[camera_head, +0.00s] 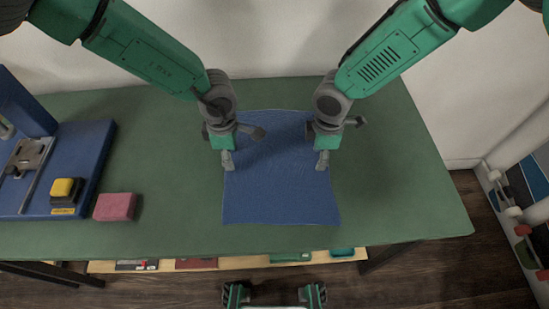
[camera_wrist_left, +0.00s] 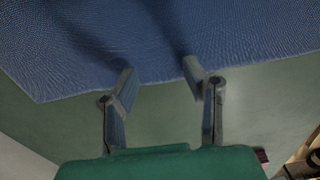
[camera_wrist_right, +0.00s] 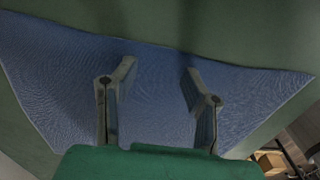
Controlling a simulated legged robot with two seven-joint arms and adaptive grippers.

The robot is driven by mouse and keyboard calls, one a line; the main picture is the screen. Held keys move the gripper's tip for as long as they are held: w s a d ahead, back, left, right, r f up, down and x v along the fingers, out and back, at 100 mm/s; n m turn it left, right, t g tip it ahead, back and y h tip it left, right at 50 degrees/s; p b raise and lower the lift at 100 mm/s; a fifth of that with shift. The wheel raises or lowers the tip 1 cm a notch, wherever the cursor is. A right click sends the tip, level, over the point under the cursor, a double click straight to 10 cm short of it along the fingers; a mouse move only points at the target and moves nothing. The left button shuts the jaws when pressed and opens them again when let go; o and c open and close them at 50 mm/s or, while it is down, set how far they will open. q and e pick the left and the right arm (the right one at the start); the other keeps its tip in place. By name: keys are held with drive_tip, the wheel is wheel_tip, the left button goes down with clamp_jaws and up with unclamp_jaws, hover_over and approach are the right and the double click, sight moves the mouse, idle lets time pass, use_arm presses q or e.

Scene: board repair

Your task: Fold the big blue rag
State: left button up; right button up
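The big blue rag (camera_head: 280,195) lies flat and spread out on the green table. My left gripper (camera_head: 228,165) is over the rag's left edge in the head view. In the left wrist view its two fingers (camera_wrist_left: 160,72) are apart, with the rag's edge (camera_wrist_left: 150,40) beyond and between the tips; nothing shows between them. My right gripper (camera_head: 322,165) is over the rag's right edge. In the right wrist view its fingers (camera_wrist_right: 160,72) are apart over the rag (camera_wrist_right: 160,110). Whether the fingertips touch the cloth I cannot tell.
A pink-red block (camera_head: 115,207) lies left of the rag, beside a blue fixture (camera_head: 85,160) with a yellow-topped button (camera_head: 66,189). The green table (camera_head: 410,190) is clear to the right. A wooden shelf (camera_head: 240,263) with several items runs below the front edge.

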drive_tip(key=shift+f, duration=0.1)
use_arm(q)
drive_tip(key=shift+a+f, duration=0.1)
drive_tip(key=shift+a, duration=0.3)
use_arm(e)
drive_tip(key=shift+s+a, duration=0.1)
drive_tip(key=shift+a, duration=0.25)
use_arm(q)
drive_tip(key=c, duration=0.6)
use_arm(e)
drive_tip(key=c, duration=0.6)
use_arm(q)
drive_tip(key=shift+s+f, duration=0.1)
drive_tip(key=shift+f, duration=0.05)
clamp_jaws()
use_arm(e)
drive_tip(key=shift+f, duration=0.15)
clamp_jaws()
use_arm(q)
drive_tip(key=shift+d, duration=0.15)
use_arm(e)
drive_tip(key=shift+s+d, duration=0.1)
drive_tip(key=shift+d, duration=0.1)
use_arm(q)
drive_tip(key=shift+s+f, duration=0.1)
drive_tip(key=shift+s, duration=0.05)
use_arm(e)
drive_tip(key=shift+s, duration=0.1)
